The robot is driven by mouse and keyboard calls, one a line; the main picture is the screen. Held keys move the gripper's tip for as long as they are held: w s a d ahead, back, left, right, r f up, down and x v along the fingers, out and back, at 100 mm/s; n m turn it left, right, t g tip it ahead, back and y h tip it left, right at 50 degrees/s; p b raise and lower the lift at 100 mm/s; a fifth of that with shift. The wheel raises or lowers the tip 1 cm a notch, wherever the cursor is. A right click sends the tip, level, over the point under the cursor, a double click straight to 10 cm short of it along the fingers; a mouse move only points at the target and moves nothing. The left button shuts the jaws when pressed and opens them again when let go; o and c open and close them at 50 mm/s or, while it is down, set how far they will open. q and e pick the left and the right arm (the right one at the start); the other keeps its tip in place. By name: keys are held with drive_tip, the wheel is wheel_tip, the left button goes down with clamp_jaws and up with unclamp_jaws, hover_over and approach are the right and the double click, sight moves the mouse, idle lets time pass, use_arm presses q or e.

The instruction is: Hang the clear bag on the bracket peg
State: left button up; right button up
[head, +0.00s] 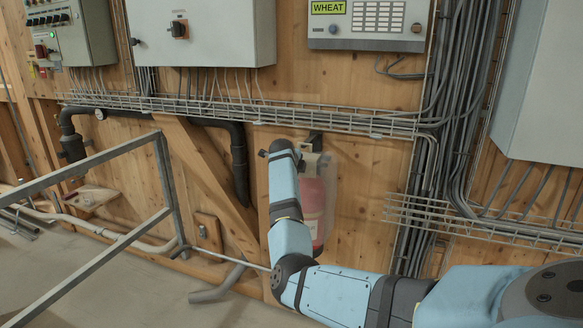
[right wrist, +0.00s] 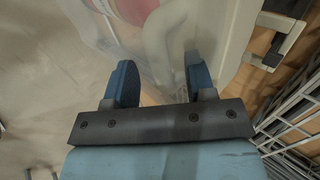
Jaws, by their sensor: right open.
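The clear bag (head: 328,170) is a translucent, pale sheet-like shape against the wooden wall, just right of my right forearm in the head view. A red cylinder with a pale label (head: 313,205) shows through it; I cannot tell if it is inside or behind. The dark bracket (head: 316,138) sticks out of the wall at the bag's top. I cannot tell whether the bag is on its peg. My right gripper (right wrist: 160,82) is open, its blue fingers apart. Translucent material (right wrist: 160,35) lies beyond and around the fingers; contact is unclear. My left gripper is not in view.
A wire cable tray (head: 270,115) runs along the wall above the bracket. Thick cables (head: 468,100) drop at the right. A grey metal rail frame (head: 165,190) stands at the left. Bare floor (head: 120,280) lies in front.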

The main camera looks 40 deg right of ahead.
drive_tip(key=v, duration=1.3)
drive_tip(key=shift+b, duration=0.3)
drive_tip(key=shift+s+a, duration=0.1)
